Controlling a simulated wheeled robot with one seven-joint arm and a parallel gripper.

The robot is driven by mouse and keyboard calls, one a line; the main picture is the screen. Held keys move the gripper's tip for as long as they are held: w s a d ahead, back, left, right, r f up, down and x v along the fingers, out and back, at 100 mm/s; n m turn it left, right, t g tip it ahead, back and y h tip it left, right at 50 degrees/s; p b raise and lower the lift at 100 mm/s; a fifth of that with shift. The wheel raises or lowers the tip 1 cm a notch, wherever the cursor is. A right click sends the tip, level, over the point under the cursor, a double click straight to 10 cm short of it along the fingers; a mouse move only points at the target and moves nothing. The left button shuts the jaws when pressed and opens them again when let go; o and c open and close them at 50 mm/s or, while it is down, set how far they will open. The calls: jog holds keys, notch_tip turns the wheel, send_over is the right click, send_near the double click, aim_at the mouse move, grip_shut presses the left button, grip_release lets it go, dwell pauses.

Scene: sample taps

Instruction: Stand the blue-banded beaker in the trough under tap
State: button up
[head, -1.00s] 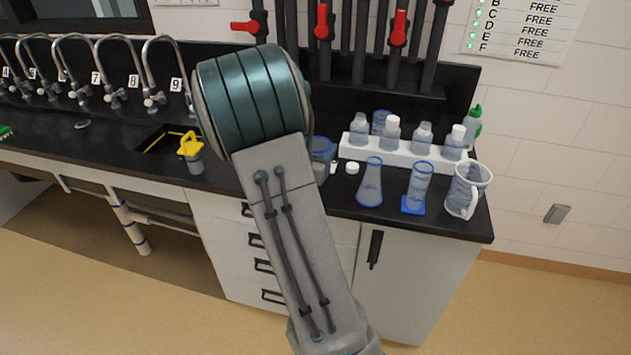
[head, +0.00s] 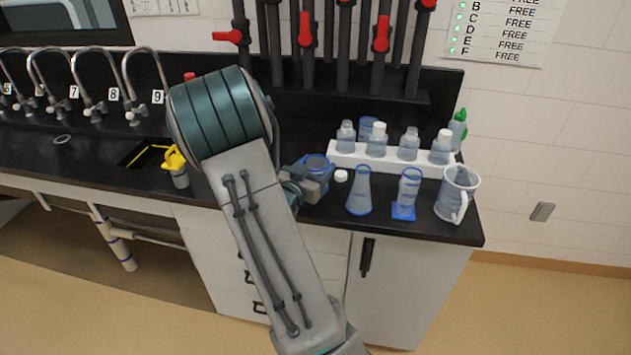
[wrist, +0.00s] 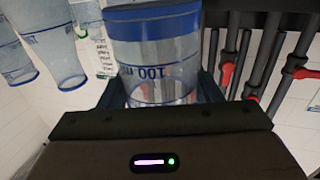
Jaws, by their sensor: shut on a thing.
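The clear beaker with a blue band (head: 316,166) is at the right part of the black bench, left of a white cap. It fills the middle of the wrist view (wrist: 158,50), with blue rim and "100" mark. My gripper (head: 304,186) is shut on it, with one finger on each side. Whether its base touches the bench is hidden. My arm hides the bench between trough and beaker.
A yellow-topped bottle (head: 176,166) stands at the trough's right edge. Right of my gripper are a conical flask (head: 359,192), a cylinder on a blue base (head: 408,192) and a jug (head: 457,195). Behind them a white rack (head: 345,154) holds bottles. Pipes with red valves rise behind.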

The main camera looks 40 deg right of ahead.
jog(key=shift+f, duration=2.05)
jog(key=shift+f+b, duration=0.3)
jog(key=o, duration=1)
jog(key=shift+c, duration=0.2)
jog(key=shift+r+p, duration=0.25)
jog(key=shift+p, duration=0.35)
